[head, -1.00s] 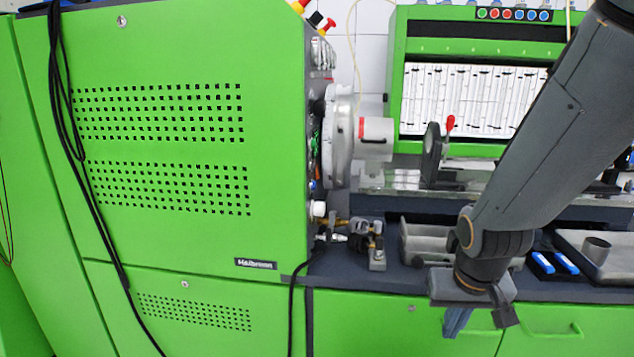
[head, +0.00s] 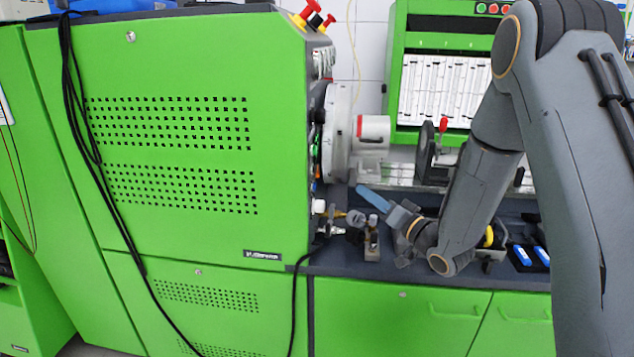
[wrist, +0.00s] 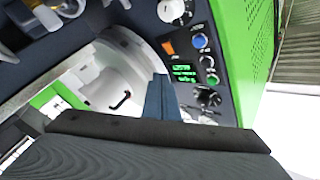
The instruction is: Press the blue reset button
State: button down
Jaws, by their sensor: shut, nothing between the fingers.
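A round blue button (wrist: 200,41) shows in the wrist view on a dark control panel, between an orange square and a green button (wrist: 206,61). It cannot be made out in the head view, where the panel is seen nearly edge-on. My gripper (head: 362,190) is shut and empty, its blue fingers pointing left towards the cabinet's side. In the wrist view my gripper (wrist: 160,78) shows below and left of the blue button, apart from it in the picture. The gap in depth is hard to tell.
The green cabinet (head: 190,230) fills the left. A white round housing (head: 338,130) and grey cylinder stand above my fingers. Brass fittings (head: 370,240) sit on the bench below them. The panel has a green display (wrist: 183,73), a white knob (wrist: 171,10) and black knobs.

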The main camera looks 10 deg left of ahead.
aim_at(315, 187)
jog(key=shift+r, duration=0.15)
jog(key=shift+a, duration=0.1)
jog(key=a, duration=0.8)
jog(key=shift+a, duration=0.35)
jog(key=shift+w+a, duration=0.1)
dwell(1.9)
jog(key=shift+a, duration=0.35)
jog(key=shift+a, duration=0.5)
dwell(0.8)
jog(key=shift+d, duration=0.95)
